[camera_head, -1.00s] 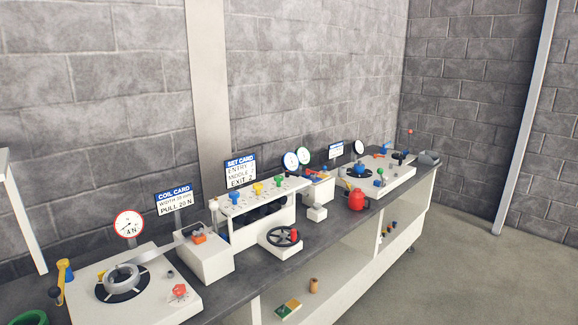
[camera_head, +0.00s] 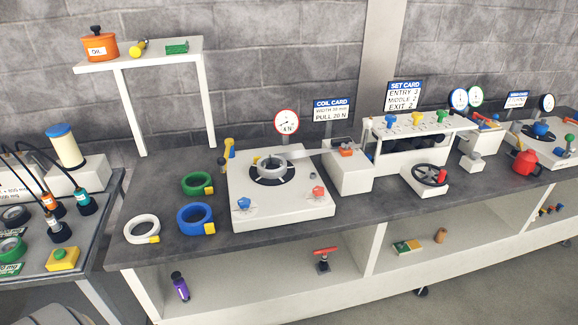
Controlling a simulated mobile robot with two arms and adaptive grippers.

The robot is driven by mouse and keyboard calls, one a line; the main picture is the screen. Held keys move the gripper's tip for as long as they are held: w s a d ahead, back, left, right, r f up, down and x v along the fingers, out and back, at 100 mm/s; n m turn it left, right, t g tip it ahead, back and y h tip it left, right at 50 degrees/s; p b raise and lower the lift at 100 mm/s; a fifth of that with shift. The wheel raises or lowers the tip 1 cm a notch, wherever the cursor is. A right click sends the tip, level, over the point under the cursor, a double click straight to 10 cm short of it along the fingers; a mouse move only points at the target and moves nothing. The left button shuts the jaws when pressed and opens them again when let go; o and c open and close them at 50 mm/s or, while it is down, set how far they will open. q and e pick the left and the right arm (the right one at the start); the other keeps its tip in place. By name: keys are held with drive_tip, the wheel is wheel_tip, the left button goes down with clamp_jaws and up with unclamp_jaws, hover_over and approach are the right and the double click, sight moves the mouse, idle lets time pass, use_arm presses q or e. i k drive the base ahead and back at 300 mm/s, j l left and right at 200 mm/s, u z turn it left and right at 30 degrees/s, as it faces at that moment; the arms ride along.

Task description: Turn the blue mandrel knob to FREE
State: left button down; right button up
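A blue knob (camera_head: 244,203) sits at the front left corner of the white decoiler plate (camera_head: 285,215). A red knob (camera_head: 318,192) is at the plate's front right corner. A grey metal coil (camera_head: 270,166) rests around the middle of a black round base on the plate. Any marking by the blue knob is too small to read. Another blue knob-like part (camera_head: 540,130) shows on a second white unit at the far right. Neither of my grippers is in view.
White (camera_head: 143,229), blue (camera_head: 196,217) and green (camera_head: 197,183) rings lie left of the plate on the dark bench (camera_head: 170,260). A yellow-handled lever (camera_head: 228,148) stands at the plate's back left. A handwheel (camera_head: 429,175) is to the right. A shelf (camera_head: 150,50) stands behind.

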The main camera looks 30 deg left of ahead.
sight(244, 204)
drive_tip(key=u, duration=1.3)
